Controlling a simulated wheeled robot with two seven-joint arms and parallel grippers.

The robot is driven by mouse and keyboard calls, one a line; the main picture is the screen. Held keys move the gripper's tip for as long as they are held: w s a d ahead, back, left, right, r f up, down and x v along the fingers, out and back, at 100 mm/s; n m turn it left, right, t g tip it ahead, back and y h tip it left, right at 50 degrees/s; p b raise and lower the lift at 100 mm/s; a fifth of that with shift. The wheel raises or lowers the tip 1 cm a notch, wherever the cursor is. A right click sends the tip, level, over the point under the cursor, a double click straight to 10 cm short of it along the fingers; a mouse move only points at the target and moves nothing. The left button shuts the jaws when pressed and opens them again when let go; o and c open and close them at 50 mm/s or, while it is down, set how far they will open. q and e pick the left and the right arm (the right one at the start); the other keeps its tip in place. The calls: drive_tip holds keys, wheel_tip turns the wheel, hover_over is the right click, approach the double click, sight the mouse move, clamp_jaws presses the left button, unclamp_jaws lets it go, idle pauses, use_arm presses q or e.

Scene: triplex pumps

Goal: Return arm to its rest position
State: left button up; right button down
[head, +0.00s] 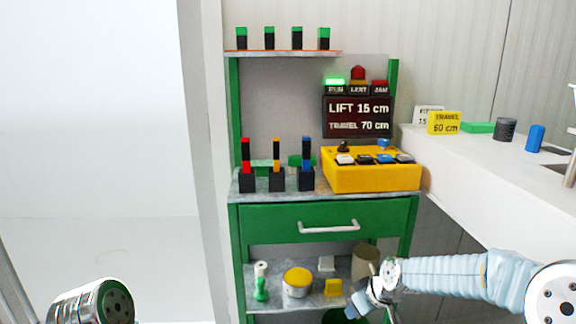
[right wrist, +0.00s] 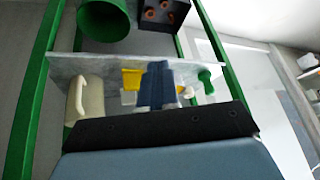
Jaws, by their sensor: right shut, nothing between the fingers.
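My right arm (head: 450,275) comes in from the right in the head view, in front of the lower part of the green workstation (head: 330,222). My right gripper (head: 352,309) is low, in front of the bottom shelf's right side, and points down and left. In the right wrist view its blue fingers (right wrist: 157,85) are closed together with nothing between them. The shelf items show behind them. Part of my left arm (head: 95,303) shows at the lower left of the head view; its gripper is out of frame.
The lower shelf (head: 262,273) holds a white-and-yellow round container (head: 297,283), a green-and-white item (head: 261,282), a yellow piece (head: 333,287) and a beige mug (right wrist: 84,95). A drawer handle (head: 328,227) juts out above.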

drive_tip(key=s+a+f+m+g, duration=0.1)
drive_tip(key=s+a+f, duration=0.1)
drive_tip(key=s+f, duration=0.35)
drive_tip(key=s+a+f+m+g, duration=0.1)
drive_tip(key=s+f+m, duration=0.1)
drive_tip(key=f, duration=0.7)
drive_tip(key=s+a+f+m+g, duration=0.1)
drive_tip(key=s+f+m, duration=0.1)
drive_tip(key=s+f, duration=0.4)
drive_tip(key=s+a+f+m, duration=0.2)
drive_tip(key=s+f, duration=0.4)
drive_tip(key=s, duration=0.6)
drive_tip(key=shift+s+f+m+g, duration=0.15)
drive_tip(key=shift+s+m+g, duration=0.2)
drive_tip(key=shift+m+g, duration=0.05)
use_arm(q)
drive_tip(key=shift+c, duration=0.5)
